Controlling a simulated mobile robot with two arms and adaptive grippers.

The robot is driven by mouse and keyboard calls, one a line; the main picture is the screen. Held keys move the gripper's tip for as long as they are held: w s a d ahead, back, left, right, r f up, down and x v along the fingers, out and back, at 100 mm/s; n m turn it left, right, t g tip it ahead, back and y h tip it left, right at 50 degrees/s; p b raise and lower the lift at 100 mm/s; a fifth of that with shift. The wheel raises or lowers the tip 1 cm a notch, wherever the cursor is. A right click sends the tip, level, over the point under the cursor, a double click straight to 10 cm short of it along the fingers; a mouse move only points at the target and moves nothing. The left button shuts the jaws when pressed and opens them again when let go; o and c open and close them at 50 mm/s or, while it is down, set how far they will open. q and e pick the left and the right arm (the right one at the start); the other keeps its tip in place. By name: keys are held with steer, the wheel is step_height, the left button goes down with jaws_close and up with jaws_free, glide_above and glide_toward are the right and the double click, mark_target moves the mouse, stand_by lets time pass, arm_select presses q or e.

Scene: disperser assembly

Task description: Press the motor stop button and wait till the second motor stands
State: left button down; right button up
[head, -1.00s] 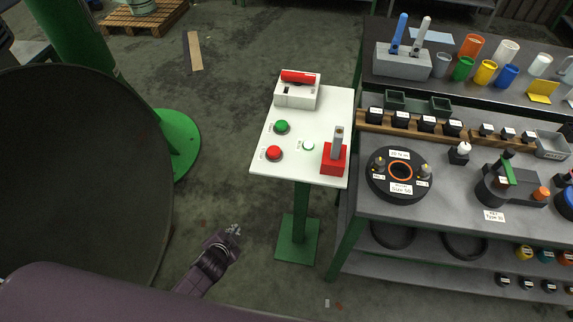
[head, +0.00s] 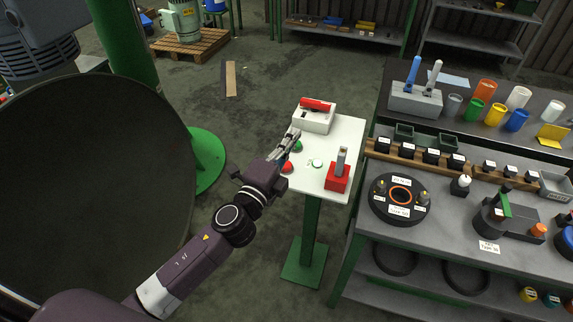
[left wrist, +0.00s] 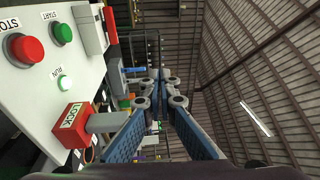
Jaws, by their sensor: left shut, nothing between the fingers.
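The red stop button (head: 287,168) is on the white control panel (head: 345,130), partly behind my left gripper in the head view. In the left wrist view it shows clearly as a red dome (left wrist: 27,49) by a STOP label. My left gripper (head: 292,138) is shut and empty, above the panel's left edge near the buttons; contact with a button is not visible. Its closed fingers also show in the left wrist view (left wrist: 160,78). A grey-blue motor-like housing (head: 35,35) stands at top left; I cannot tell whether it turns. My right gripper is out of view.
Beside the stop button are a green start button (left wrist: 62,34) and a pale run lamp (left wrist: 65,83). A red lock block (head: 337,180) with a grey lever stands at the panel's front right. A workbench (head: 450,225) with parts is to the right.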

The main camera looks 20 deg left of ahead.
arm_select(q)
steer(key=d+r+m+g+h, duration=0.4)
steer(key=d+m+g+h, duration=0.55)
steer(key=m, duration=1.35)
steer(key=w+a+f+m+y, duration=0.2)
steer(key=a+f+m+y, duration=0.1)
steer(key=a, duration=0.3)
steer(key=w+a+f+m+g+y, duration=0.1)
steer(key=w+a+f+m+y, duration=0.2)
steer(key=a+f+m+y, duration=0.1)
steer(key=a+f+y, duration=0.1)
steer(key=a+y, duration=0.1)
steer(key=a, duration=0.1)
steer(key=shift+w+a+p, duration=0.2)
steer(key=shift+w+p, duration=0.1)
steer(key=shift+p, duration=0.1)
steer(key=shift+f, duration=0.1)
